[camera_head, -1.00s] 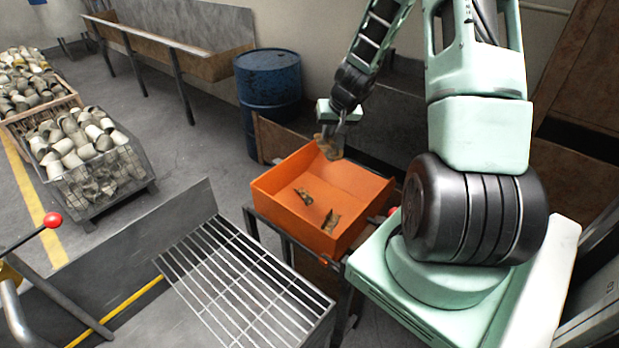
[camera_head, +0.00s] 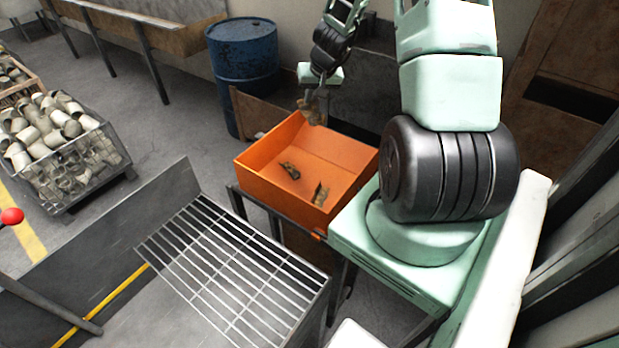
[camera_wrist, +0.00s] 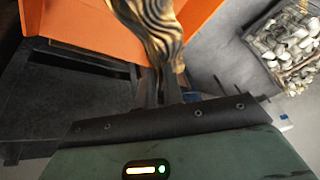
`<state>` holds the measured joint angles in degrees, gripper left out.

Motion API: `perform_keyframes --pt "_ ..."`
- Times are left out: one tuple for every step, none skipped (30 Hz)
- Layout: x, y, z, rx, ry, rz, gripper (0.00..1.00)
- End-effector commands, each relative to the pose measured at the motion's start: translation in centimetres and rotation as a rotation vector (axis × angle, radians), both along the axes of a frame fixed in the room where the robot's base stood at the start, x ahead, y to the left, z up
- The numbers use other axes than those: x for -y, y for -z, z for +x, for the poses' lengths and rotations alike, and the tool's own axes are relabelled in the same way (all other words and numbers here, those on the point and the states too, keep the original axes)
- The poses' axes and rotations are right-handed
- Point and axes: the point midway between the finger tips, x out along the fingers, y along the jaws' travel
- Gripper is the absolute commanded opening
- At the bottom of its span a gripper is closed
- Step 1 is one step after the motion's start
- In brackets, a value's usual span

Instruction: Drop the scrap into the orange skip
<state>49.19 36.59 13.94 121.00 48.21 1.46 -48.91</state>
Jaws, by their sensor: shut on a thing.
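The orange skip (camera_head: 262,187) is an open box on a dark stand in the head view, with two brown scrap pieces (camera_head: 290,171) (camera_head: 320,194) lying apart on its floor. My gripper (camera_head: 318,97) is above the skip's far rim, shut on a piece of brown scrap (camera_head: 313,108). In the wrist view my gripper (camera_wrist: 163,85) holds the dark, streaked scrap (camera_wrist: 155,30) between its fingers. Behind the scrap, part of the orange skip (camera_wrist: 85,28) shows. The held piece's exact height above the rim cannot be told.
A blue drum (camera_head: 243,62) stands behind the skip. A slatted metal grate (camera_head: 235,270) lies in front, left of the stand. A wire bin (camera_head: 62,150) of pale parts stands at the left, with clear grey floor between it and the drum.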

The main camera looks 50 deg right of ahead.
Motion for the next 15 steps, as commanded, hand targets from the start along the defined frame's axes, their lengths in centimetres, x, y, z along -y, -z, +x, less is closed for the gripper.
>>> perform_keyframes --pt "0.01 0.26 0.02 0.001 0.000 -0.001 0.00" --pt "0.01 0.26 0.02 0.001 0.000 -0.001 0.00" --pt "0.01 0.23 0.02 0.001 0.000 -0.001 0.00" --pt "0.01 0.21 0.02 0.001 -0.001 -0.001 0.00" --pt "0.00 0.18 0.02 0.001 0.000 -0.001 0.00" --pt "0.00 0.17 0.02 0.000 0.000 0.000 0.00" --pt "0.00 0.17 0.02 0.000 0.000 0.000 0.00" --pt "0.00 0.16 0.01 0.000 0.000 0.000 0.00" --pt "0.00 0.16 0.01 0.000 0.000 0.000 0.17" --pt "0.00 0.16 0.01 0.000 0.000 0.000 0.25" --pt "0.00 0.16 0.01 0.000 0.000 0.000 0.34" --pt "0.00 0.17 0.01 0.000 0.000 0.000 0.34" --pt "0.00 0.17 0.01 0.000 0.000 0.000 0.34" --pt "0.00 0.17 0.01 0.000 0.000 0.000 0.34" --pt "0.00 0.17 0.01 0.000 0.000 0.000 0.34"
